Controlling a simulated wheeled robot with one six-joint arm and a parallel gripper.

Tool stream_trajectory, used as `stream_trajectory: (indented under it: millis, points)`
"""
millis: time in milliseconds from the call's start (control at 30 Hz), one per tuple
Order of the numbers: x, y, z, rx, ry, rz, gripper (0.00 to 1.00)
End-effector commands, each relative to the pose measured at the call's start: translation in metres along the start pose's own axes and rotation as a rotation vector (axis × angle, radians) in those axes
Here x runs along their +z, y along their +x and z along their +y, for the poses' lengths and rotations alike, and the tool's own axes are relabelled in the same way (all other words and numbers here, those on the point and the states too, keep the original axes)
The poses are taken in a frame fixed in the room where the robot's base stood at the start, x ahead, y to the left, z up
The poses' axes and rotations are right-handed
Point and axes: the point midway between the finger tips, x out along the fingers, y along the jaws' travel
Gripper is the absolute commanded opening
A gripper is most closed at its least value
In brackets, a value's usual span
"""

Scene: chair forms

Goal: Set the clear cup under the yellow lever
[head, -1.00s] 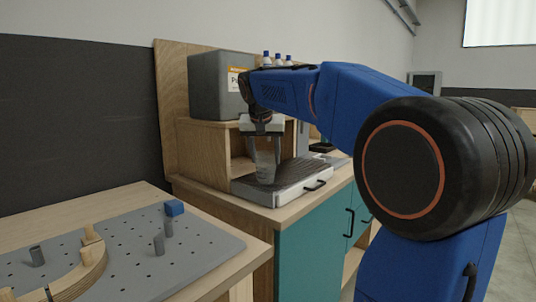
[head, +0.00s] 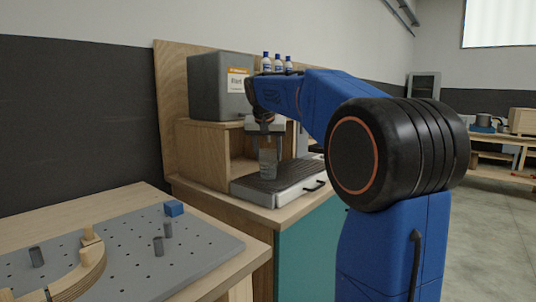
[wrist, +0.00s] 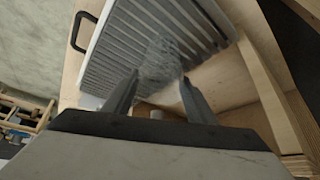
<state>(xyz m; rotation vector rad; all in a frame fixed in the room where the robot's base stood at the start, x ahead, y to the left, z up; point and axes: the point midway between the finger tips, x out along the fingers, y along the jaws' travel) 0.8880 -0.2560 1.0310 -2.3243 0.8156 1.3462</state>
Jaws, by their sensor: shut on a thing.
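The clear cup (head: 268,162) is upright between the fingers of my gripper (head: 268,143), over the grey ribbed drip tray (head: 285,180) in front of the wooden cubby. In the wrist view the cup (wrist: 160,62) shows between the two fingertips of my gripper (wrist: 158,92), with the tray's ribs (wrist: 125,50) behind it. My gripper is shut on the cup. I cannot tell whether the cup's base touches the tray. No yellow lever is visible in either view; my arm covers part of the area above the tray.
A grey box (head: 212,88) with an orange and white label stands on the wooden cubby (head: 205,150). Bottles (head: 278,64) stand behind my arm. A pegboard (head: 130,250) with wooden arc pieces and a blue block (head: 174,208) lies at front left.

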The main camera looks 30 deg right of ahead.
Motion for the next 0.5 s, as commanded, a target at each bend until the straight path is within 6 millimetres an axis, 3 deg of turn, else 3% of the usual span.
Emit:
stream_trajectory:
  millis: [100, 133, 200, 500]
  points:
    - [0.0014, 0.0023, 0.0000, 0.000, 0.000, 0.000, 0.39]
    - [0.0012, 0.0020, 0.0000, 0.000, 0.000, 0.000, 0.58]
    - [0.0012, 0.0019, 0.0000, 0.000, 0.000, 0.000, 0.70]
    - [0.0007, 0.0010, 0.0000, 0.000, 0.000, 0.001, 0.70]
